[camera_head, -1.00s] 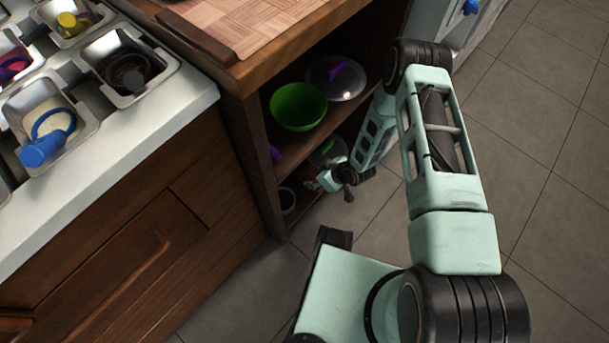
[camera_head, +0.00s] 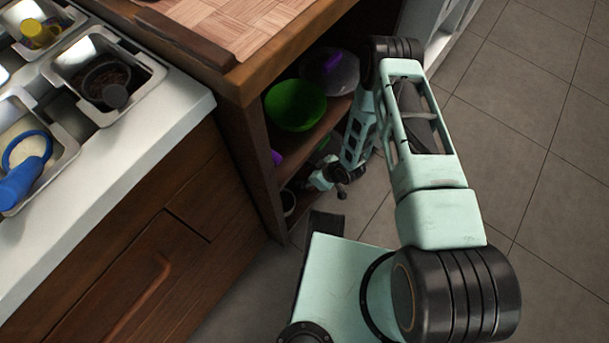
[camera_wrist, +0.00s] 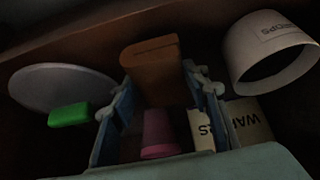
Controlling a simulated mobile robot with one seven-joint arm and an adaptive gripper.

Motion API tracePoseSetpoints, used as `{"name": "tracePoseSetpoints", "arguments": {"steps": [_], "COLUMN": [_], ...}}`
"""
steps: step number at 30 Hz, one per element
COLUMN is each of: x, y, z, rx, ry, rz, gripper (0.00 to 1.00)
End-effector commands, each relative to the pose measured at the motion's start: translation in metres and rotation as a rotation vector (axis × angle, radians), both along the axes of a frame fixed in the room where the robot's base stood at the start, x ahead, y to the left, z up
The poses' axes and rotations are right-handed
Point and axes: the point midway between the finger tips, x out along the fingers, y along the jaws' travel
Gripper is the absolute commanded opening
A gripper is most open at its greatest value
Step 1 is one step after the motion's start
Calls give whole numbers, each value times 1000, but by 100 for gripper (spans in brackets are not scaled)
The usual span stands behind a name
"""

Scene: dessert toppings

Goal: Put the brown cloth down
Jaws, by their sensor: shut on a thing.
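A brown folded cloth (camera_wrist: 150,70) is held between the two fingers of my gripper (camera_wrist: 160,82) in the dark wrist view. It looks like a thick block with a rounded edge. In the head view my gripper (camera_head: 334,178) is low at the opening of the wooden shelf unit (camera_head: 262,170), and the cloth cannot be made out there. What lies under the cloth is hidden in shadow.
In the wrist view, a pale disc (camera_wrist: 60,82) and a green block (camera_wrist: 68,114) are left. A pink cup (camera_wrist: 158,130) is below; a white labelled cup (camera_wrist: 268,52) and printed box (camera_wrist: 246,118) are right. A green bowl (camera_head: 295,105) sits on an upper shelf.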

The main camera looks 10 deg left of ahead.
Motion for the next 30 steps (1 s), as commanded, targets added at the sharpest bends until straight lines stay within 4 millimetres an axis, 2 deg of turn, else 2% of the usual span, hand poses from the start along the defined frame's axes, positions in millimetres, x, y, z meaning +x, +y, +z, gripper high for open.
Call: {"name": "tracePoseSetpoints", "arguments": {"steps": [1, 3, 16, 17, 18, 21, 22, 30], "x": [-4, -5, -5, -5, -5, -5, -5, -5], "y": [-3, -4, -5, -5, -5, -5, -5, -5], "z": [-13, -16, -20, -20, -20, -20, -20, -19], "rx": [0, 1, 1, 1, 1, 0, 0, 1], "ry": [2, 0, 0, 0, 0, 0, 0, 0], "rz": [1, 1, 1, 1, 1, 1, 1, 1], "gripper": [4, 4, 4, 43, 48, 59, 60, 60]}}
